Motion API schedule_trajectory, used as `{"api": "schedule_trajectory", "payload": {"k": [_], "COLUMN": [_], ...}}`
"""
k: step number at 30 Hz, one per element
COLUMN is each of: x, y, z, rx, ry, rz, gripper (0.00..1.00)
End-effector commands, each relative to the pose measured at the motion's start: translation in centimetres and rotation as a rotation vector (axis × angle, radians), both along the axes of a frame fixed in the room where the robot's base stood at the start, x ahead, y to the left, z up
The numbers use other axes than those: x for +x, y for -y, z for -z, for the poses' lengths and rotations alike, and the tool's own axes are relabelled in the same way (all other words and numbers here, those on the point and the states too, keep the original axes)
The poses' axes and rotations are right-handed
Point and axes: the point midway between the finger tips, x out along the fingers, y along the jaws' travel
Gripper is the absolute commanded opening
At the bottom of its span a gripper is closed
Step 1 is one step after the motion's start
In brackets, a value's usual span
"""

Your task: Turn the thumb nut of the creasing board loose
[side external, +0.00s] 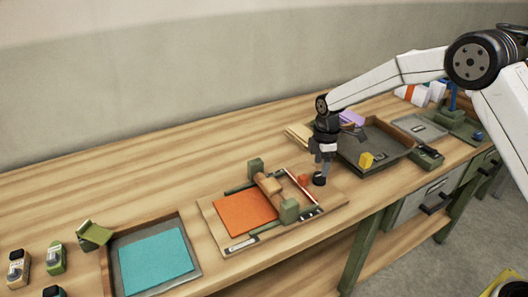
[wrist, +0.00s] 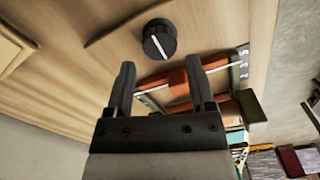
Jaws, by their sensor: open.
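The creasing board (side external: 212,222) lies on the bench with an orange sheet, green posts and a tan roller. A round black knob with a white line (side external: 319,180), apparently the thumb nut, stands at its right end. The knob also shows in the wrist view (wrist: 159,42), just beyond the fingertips, its line slightly tilted. My gripper (side external: 321,168) is above the knob and points down. In the wrist view my gripper (wrist: 161,68) has its fingers wide apart with nothing between the tips. A small orange block (wrist: 178,83) on the board shows between the fingers, lower in that view.
A grey tray (side external: 378,133) with a yellow block (side external: 366,160) stands right of my gripper. A tray with a teal sheet (side external: 156,262) and small bottles (side external: 56,257) are at the left. The bench behind the board is clear.

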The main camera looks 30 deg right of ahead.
Motion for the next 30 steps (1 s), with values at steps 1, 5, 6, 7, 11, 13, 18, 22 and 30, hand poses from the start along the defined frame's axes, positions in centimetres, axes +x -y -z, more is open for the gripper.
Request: {"api": "schedule_trajectory", "payload": {"k": [1, 5, 6, 7, 11, 13, 18, 22, 30], "x": [0.1, 0.1, 0.1, 0.1, 0.0, 0.0, 0.0, 0.0, -0.9], "y": [0.0, 0.0, 0.0, 0.0, 0.0, 0.0, 0.0, 0.0, 0.1], "z": [-0.8, -2.5, -2.9, -3.2, -4.2, -4.4, -4.5, -4.5, -4.7], "rx": [0.0, 0.0, 0.0, 0.0, -0.001, 0.0, 0.0, 0.0, 0.001], "ry": [0.002, 0.002, 0.003, 0.003, 0.002, 0.001, 0.001, 0.001, 0.01], "rz": [0.0, -0.001, -0.001, -0.001, -0.001, -0.001, -0.001, -0.001, 0.054], "gripper": [0.7, 0.7, 0.7, 0.7, 0.7, 0.7, 0.7, 0.7, 0.7]}}
